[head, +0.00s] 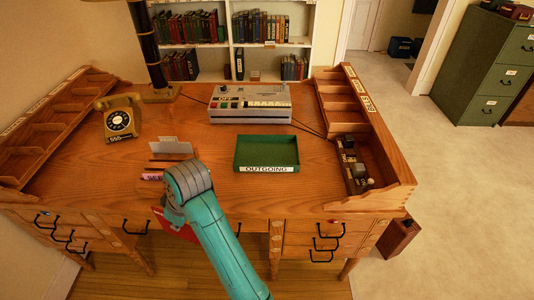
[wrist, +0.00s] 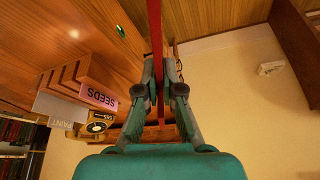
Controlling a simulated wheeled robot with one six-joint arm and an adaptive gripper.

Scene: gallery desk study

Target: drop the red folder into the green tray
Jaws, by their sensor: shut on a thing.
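The red folder (wrist: 155,28) shows edge-on in the wrist view as a thin red strip. My gripper (wrist: 160,78) is shut on it, with one finger on each side. In the head view a bit of the folder (head: 183,230) shows by the desk's front edge, left of my arm; the arm hides the rest and the gripper itself. The green tray (head: 267,168), labelled OUTGOING, lies flat on the desk to the right of and beyond the folder. It looks empty.
A sorter with a pink SEEDS folder (wrist: 99,97) and a grey PAINT folder (wrist: 60,108) stands close to my gripper. A telephone (head: 120,119), a grey machine (head: 250,103) and right-hand pigeonholes (head: 357,120) border the desk (head: 225,148).

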